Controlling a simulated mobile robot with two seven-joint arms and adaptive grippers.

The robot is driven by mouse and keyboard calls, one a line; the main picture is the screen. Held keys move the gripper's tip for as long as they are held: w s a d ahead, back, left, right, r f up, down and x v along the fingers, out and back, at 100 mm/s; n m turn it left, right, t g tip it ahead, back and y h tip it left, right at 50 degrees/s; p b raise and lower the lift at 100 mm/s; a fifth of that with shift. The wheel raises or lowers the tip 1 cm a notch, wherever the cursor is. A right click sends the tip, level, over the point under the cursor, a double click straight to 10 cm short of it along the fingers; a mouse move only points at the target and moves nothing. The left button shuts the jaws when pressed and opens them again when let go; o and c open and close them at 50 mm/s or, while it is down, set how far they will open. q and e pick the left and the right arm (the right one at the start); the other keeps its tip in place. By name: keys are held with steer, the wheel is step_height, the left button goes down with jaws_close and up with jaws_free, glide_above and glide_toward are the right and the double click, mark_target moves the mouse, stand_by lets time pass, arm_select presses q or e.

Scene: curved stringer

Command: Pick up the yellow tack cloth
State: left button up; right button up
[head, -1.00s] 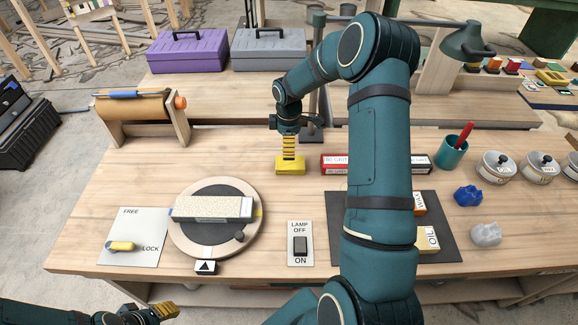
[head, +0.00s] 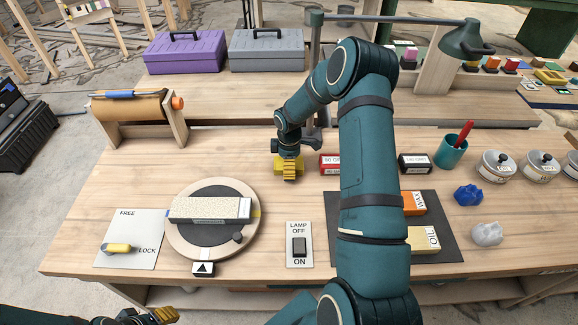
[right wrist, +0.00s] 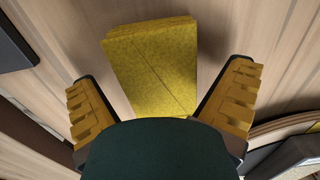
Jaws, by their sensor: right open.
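The yellow tack cloth (right wrist: 153,68) lies on the wooden bench, a folded, block-like pad seen close up in the right wrist view. In the head view only parts of the cloth (head: 278,168) show around my right gripper (head: 289,172), which points straight down over it. In the right wrist view my right gripper (right wrist: 162,105) is open, with one ridged yellow finger on each side of the cloth's near end and a gap to each. My left gripper (head: 163,316) is at the lower left edge, off the bench front; its finger opening is unclear.
Small red (head: 330,164) and black (head: 414,163) boxes stand right of the cloth. A round turntable (head: 182,243) with a pale block sits front left, a lamp switch (head: 299,245) beside it. The paper roll stand (head: 133,108) is back left. Bench left of the cloth is clear.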

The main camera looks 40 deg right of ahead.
steer(key=c, duration=1.2)
step_height(320, 180, up, 10)
steer(key=shift+p, duration=0.65)
steer(key=o, duration=0.5)
steer(key=c, duration=0.6)
steer(key=shift+o, duration=0.2)
steer(key=shift+a, duration=0.1)
